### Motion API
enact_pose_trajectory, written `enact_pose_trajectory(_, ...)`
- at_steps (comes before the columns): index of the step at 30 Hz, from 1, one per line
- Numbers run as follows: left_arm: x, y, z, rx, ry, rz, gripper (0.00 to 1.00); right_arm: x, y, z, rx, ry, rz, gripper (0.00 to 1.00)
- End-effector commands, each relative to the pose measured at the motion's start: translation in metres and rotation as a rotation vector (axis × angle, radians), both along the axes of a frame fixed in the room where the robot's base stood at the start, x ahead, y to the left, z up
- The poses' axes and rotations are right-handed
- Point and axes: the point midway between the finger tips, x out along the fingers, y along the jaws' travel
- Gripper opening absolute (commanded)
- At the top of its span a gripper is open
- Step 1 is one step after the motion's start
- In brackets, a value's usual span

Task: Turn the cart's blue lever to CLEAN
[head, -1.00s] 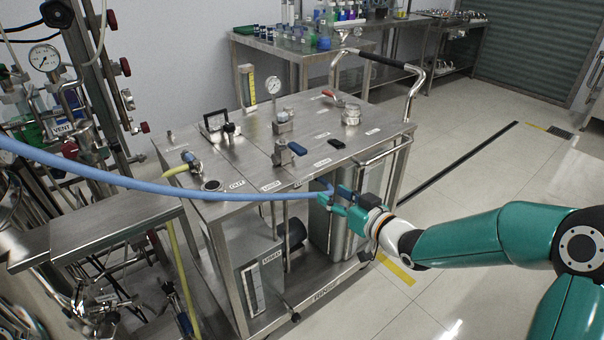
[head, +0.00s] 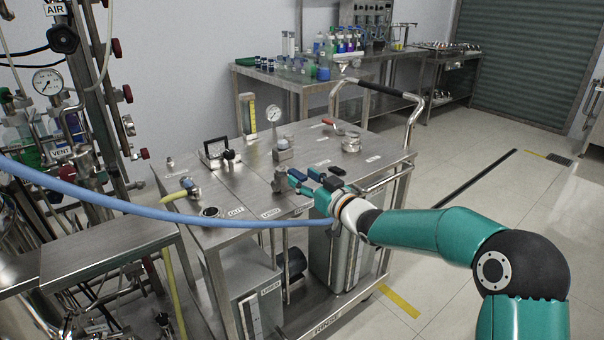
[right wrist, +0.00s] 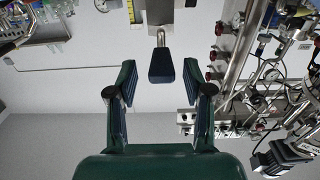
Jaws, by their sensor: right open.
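The steel cart (head: 240,182) stands in the middle of the head view with valves, gauges and small labels on its top. The blue lever (right wrist: 161,66) shows in the right wrist view as a dark blue handle on a metal stem, ahead and between the two fingers, apart from both. In the head view my right gripper (head: 304,179) is open over the cart's front edge, beside the lever's valve body (head: 279,180). There the fingers make the lever hard to pick out. The CLEAN label is not legible. My left gripper is not in view.
A blue hose (head: 120,207) crosses in front of the cart and passes by my right wrist. A red-handled valve (head: 328,122), a lidded jar (head: 351,142) and a pressure gauge (head: 273,114) stand on the cart top. Pipework crowds the left. The floor at right is clear.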

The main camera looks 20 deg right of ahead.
Motion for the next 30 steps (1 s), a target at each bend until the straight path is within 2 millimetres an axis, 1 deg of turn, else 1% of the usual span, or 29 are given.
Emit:
enact_pose_trajectory(1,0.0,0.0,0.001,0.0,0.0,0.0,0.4,0.008,0.004,0.0,0.0,-0.001,0.002,0.51)
enact_pose_trajectory(6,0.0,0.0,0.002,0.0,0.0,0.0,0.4,0.024,0.009,0.0,0.0,0.0,0.002,0.51)
enact_pose_trajectory(11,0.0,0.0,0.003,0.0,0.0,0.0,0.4,0.029,0.011,0.0,0.001,0.0,0.001,0.51)
enact_pose_trajectory(18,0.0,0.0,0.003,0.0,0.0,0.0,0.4,0.03,0.012,0.0,0.001,0.001,0.001,0.51)
enact_pose_trajectory(20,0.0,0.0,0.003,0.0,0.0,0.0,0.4,0.03,0.012,0.0,0.001,0.0,0.001,0.43)
enact_pose_trajectory(27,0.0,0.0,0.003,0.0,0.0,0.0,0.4,0.029,0.012,0.0,0.0,0.0,0.002,0.03)
enact_pose_trajectory(28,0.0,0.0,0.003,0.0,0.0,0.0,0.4,0.029,0.012,0.0,0.0,0.0,0.002,0.0)
enact_pose_trajectory(30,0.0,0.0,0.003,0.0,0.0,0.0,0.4,0.03,0.012,0.0,0.0,0.0,0.002,0.0)
